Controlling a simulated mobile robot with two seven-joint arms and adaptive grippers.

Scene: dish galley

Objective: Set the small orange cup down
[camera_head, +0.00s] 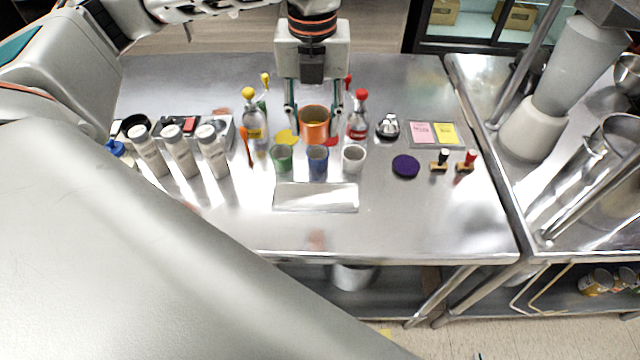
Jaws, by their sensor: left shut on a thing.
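The small orange cup (314,136) is upright between the two fingers of my left gripper (314,112). The gripper points down from above and is shut on the cup. I cannot tell whether the cup's base touches the steel table (420,220). A yellow disc (287,136) and a red disc (331,142) show beside and partly behind the cup. In front of it stand a green cup (282,160), a blue cup (317,160) and a white cup (353,160). My right gripper is not in view.
Squeeze bottles, one yellow-topped (254,128) and one red-topped (358,122), flank the cup. A shallow metal tray (315,207) lies in front. Several white bottles (181,153) stand at left. A purple disc (405,166) and stamps (440,162) lie right. The table's front right is clear.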

